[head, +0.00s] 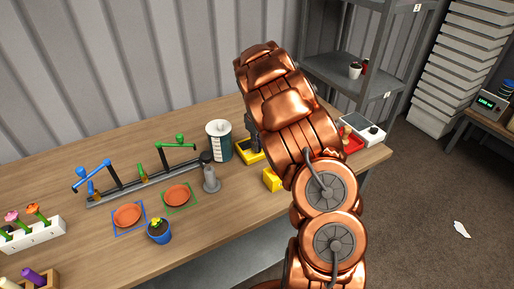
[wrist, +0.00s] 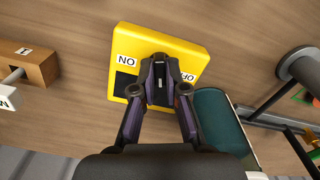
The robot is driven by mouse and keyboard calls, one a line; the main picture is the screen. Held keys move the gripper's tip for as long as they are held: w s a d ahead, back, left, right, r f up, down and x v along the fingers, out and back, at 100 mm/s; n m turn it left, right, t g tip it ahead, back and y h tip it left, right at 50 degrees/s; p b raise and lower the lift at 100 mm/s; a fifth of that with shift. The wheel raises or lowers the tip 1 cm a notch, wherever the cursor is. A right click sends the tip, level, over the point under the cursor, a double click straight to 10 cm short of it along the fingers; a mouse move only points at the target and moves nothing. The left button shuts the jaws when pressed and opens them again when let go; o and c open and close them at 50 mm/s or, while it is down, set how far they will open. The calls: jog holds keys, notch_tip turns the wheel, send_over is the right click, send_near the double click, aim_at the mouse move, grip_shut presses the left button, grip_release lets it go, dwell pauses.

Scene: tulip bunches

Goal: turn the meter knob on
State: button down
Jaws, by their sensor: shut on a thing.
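The yellow meter box (wrist: 192,42) lies under my gripper in the wrist view, with an ON label (wrist: 126,61), upside down in this view, and a partly covered OFF label (wrist: 188,77). A black panel shows beside the ON label. My gripper (wrist: 159,72) is shut at the middle of the box. The knob is mostly hidden between the fingers, so its exact angle cannot be told. In the head view the yellow meter (head: 250,155) is partly behind my copper arm, and only a dark bit of the gripper shows.
A dark green canister (head: 219,143) stands close left of the meter. A grey rail with colored clamps (head: 130,183) lies further left. A second yellow block (head: 271,180) is near the front edge.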

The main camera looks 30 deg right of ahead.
jog(key=m+b, duration=0.2)
jog(key=m, duration=0.2)
jog(key=shift+f+m, duration=0.15)
jog(key=shift+m, duration=0.15)
jog(key=m+b, duration=0.2)
jog(key=m, duration=0.2)
jog(key=shift+m, duration=0.3)
jog(key=c, duration=1.2)
grip_release()
jog(key=shift+r, duration=0.25)
notch_tip(320, 180, up, 12)
